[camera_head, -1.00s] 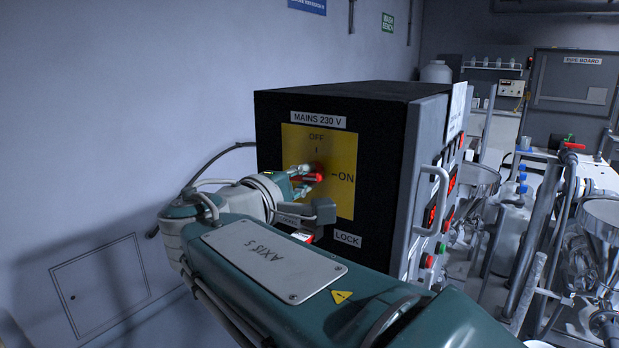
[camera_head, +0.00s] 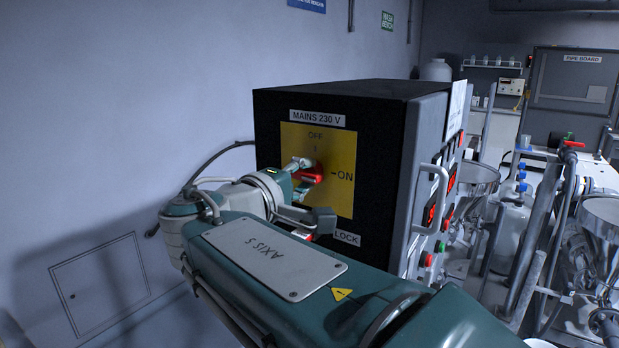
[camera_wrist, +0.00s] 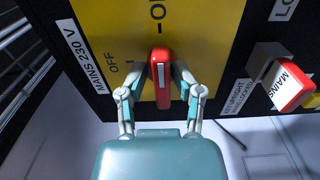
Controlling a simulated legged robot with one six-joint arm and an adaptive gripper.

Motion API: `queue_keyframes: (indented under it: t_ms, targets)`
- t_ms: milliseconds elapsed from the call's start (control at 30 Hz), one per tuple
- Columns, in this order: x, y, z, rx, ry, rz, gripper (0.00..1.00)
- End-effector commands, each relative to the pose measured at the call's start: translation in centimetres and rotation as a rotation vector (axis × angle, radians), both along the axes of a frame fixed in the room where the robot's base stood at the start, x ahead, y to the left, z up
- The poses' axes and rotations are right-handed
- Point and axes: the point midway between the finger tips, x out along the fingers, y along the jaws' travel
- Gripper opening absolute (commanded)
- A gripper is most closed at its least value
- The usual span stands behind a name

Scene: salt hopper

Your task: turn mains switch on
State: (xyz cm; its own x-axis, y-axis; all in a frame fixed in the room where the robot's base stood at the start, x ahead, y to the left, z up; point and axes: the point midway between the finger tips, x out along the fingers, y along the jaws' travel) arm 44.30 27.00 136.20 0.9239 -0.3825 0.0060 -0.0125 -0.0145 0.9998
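The mains switch has a red handle (camera_head: 313,173) on a yellow plate (camera_head: 340,196), on the side of a black cabinet. OFF is marked at the top of the plate and ON at its right. In the wrist view the red handle (camera_wrist: 161,80) lies lengthwise in line with the ON mark. My gripper (camera_head: 302,178) is at the switch, one finger above the handle and one below. In the wrist view my gripper (camera_wrist: 161,75) has a fingertip on each side of the handle, with narrow gaps that look free of contact.
A red-and-white key tag (camera_wrist: 287,84) hangs at the lock beside the plate, close to my gripper. The cabinet's front has a grey handle (camera_head: 433,200) and buttons. Pipes and a steel hopper (camera_head: 604,222) stand at right.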

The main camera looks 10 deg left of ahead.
Motion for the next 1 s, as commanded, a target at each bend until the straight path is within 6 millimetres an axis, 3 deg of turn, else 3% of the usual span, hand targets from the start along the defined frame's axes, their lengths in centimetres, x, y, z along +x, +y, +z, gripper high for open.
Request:
queue_keyframes:
  t_ms: [700, 867, 1000]
  targets:
    - [-0.6, 0.1, -0.1, -0.002, 0.002, 0.001, 0.54]
    - [-2.4, 1.0, -0.1, -0.002, 0.002, 0.005, 0.54]
    - [-5.2, 2.2, -0.2, -0.002, 0.002, 0.007, 0.54]
